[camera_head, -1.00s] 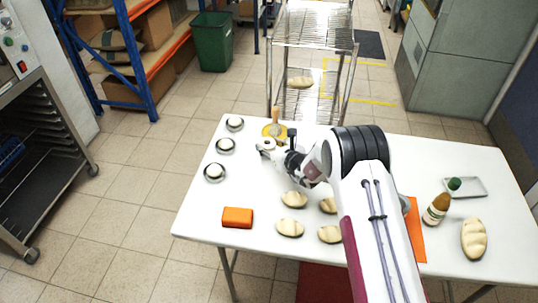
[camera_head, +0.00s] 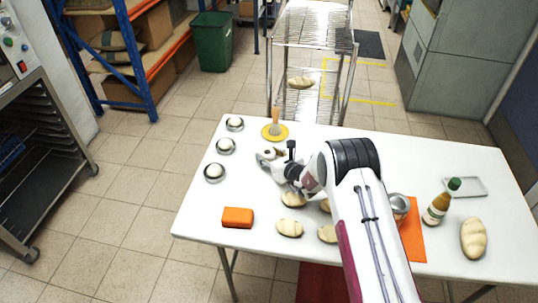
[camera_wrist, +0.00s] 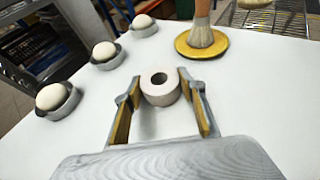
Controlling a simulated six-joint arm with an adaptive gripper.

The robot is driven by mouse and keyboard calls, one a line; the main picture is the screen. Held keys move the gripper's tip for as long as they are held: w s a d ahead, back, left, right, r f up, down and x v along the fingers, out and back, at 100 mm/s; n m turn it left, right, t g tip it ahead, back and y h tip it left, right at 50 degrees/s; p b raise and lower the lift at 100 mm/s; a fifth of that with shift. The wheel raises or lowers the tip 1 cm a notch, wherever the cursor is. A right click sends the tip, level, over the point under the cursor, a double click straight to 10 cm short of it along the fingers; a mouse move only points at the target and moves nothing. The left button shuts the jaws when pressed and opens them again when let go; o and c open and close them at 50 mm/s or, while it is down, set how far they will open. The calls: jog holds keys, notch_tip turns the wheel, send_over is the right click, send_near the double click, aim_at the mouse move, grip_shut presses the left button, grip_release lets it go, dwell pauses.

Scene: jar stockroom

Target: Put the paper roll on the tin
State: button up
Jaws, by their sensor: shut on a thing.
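The white paper roll (camera_wrist: 160,88) is between the two fingers of my gripper (camera_wrist: 160,98), its round hole facing the wrist camera. In the head view the roll (camera_head: 268,152) shows at the tip of my gripper (camera_head: 268,160), over the left part of the table. I cannot tell how far it is above the tabletop. A grey metal tin (camera_head: 400,204) stands on the orange mat (camera_head: 415,240) right of my arm, which partly hides it. The tin is well to the right of my gripper.
Three metal dishes with white balls (camera_head: 225,146) line the table's left side. A brush on a yellow disc (camera_head: 275,132) stands behind the roll. An orange block (camera_head: 238,217), several bread loaves (camera_head: 289,228), a bottle (camera_head: 437,204) and a tray (camera_head: 464,187) also occupy the white table (camera_head: 210,200).

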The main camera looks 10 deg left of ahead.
aim_at(271, 157)
jog(key=shift+f, duration=0.1)
jog(key=o, duration=1.1)
jog(key=shift+s, duration=0.1)
jog(key=shift+v, duration=3.8)
jog(key=shift+s+f, duration=0.1)
jog(key=shift+f, duration=0.05)
jog(key=shift+a, duration=0.1)
